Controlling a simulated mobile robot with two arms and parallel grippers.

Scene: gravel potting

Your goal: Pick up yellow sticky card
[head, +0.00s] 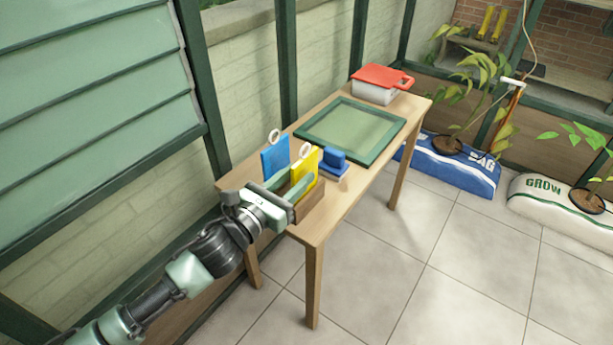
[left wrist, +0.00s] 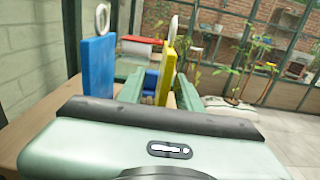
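The yellow sticky card (head: 308,163) stands upright with a pale ring at its top, in a brown wooden holder (head: 311,207) at the table's near end. My left gripper (head: 297,180) is open at the card. In the left wrist view the yellow card (left wrist: 166,76) shows between the two green fingers (left wrist: 160,91), closer to the right one. A blue card (head: 275,154) with a similar ring stands to its left, and in the left wrist view this blue card (left wrist: 98,66) is outside the left finger. The yellow card's lower part is hidden. My right gripper is not in view.
On the wooden table (head: 411,110), a blue block-like item (head: 334,162) sits behind the yellow card. Farther back are a green-framed tray (head: 312,129) and a red-lidded white box (head: 376,94). Grow bags with plants lie on the tiled floor at right.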

